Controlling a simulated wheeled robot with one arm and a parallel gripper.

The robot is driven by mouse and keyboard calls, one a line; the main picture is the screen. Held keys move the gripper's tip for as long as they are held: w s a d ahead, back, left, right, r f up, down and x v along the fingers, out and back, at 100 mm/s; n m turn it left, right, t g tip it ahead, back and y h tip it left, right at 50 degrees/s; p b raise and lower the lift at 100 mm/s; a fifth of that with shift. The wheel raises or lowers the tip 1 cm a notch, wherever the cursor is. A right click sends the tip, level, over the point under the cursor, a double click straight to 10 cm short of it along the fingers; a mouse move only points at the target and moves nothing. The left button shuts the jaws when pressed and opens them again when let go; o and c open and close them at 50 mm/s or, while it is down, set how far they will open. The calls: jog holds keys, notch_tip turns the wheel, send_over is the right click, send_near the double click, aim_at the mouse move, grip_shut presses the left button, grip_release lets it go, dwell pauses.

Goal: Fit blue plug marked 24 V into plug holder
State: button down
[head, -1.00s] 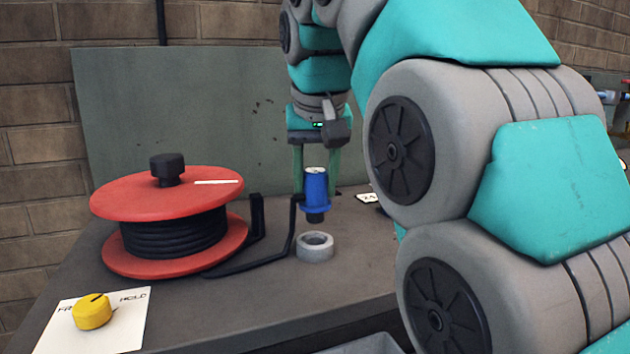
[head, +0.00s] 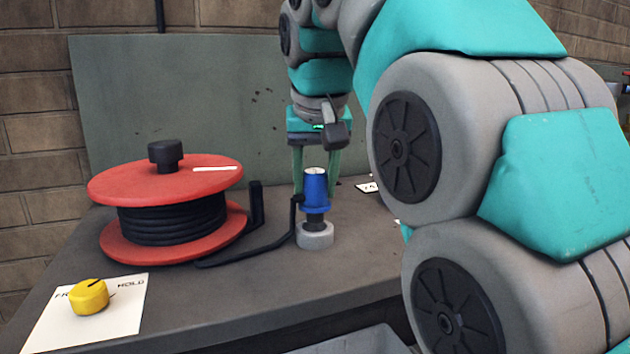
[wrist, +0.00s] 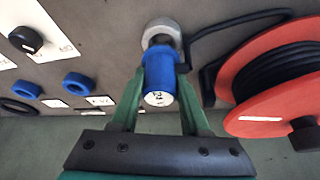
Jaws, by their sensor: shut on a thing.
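The blue plug (head: 315,190) is upright, with a dark lower end and a white marked top. My gripper (head: 316,186) is shut on it, with green fingers on either side. The plug holder is a grey ring (head: 315,236) on the bench, directly below the plug. The plug's dark tip reaches the ring's top; I cannot tell how far it is inside. In the wrist view the plug (wrist: 160,78) covers part of the ring (wrist: 162,32), and its white label faces the camera. A black cable runs from the reel to beside the plug.
A red cable reel (head: 165,190) stands to the left, with a black bracket (head: 256,205) near it. A yellow knob (head: 89,296) sits on a white card at front left. The wrist view shows blue rings (wrist: 76,83) and a black knob (wrist: 26,39) on the bench.

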aim_at(315, 202)
jog(key=shift+f+b, duration=0.9)
jog(key=shift+f, duration=0.65)
jog(key=shift+c, duration=1.6)
grip_release()
